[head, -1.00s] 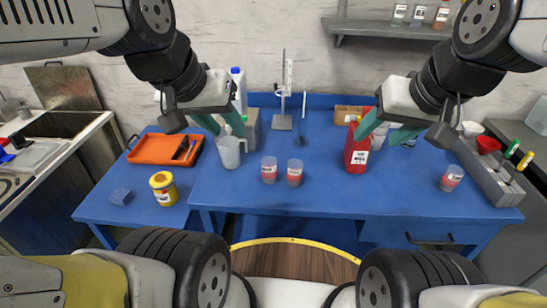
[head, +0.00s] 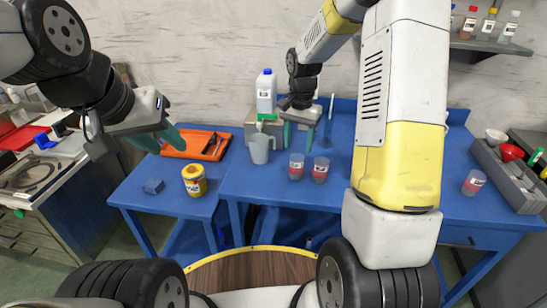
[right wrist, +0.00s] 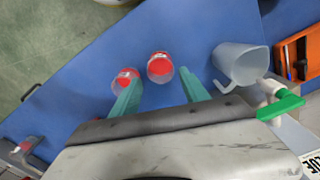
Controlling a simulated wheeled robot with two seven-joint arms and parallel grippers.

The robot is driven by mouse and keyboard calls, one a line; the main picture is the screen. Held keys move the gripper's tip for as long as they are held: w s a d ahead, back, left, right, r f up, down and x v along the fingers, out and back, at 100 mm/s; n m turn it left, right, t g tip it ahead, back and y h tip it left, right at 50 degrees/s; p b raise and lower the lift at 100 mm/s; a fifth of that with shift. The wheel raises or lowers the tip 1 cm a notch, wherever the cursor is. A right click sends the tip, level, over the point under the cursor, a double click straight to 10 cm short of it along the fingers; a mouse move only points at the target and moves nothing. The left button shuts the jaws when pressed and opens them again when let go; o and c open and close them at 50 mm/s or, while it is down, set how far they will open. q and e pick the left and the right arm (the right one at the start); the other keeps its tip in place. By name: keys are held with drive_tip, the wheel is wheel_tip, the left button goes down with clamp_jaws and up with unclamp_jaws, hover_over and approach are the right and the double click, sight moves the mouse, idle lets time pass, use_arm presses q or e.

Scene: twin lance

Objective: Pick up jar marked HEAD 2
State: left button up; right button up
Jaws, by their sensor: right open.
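Two clear jars with red contents and white-and-red labels stand side by side on the blue bench: a left jar (head: 296,167) and a right jar (head: 320,170). A third similar jar (head: 473,183) stands far right. The label text is too small to read, so I cannot tell which is HEAD 2. My right gripper (head: 297,125) is open and empty above and behind the pair. In the right wrist view, one red-topped jar (right wrist: 160,67) lies beyond the gap between the fingertips (right wrist: 160,92); the other jar (right wrist: 124,80) is by the left finger. My left gripper (head: 163,142) is open and empty.
A translucent jug (head: 261,148) stands left of the pair; it also shows in the right wrist view (right wrist: 240,65). The bench front before the jars is clear.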

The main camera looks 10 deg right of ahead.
sight(296, 163)
wheel_tip(296, 163, down, 8)
drive_tip(key=shift+f, duration=0.25)
drive_tip(key=c, duration=1.1)
drive_tip(key=shift+r, duration=0.15)
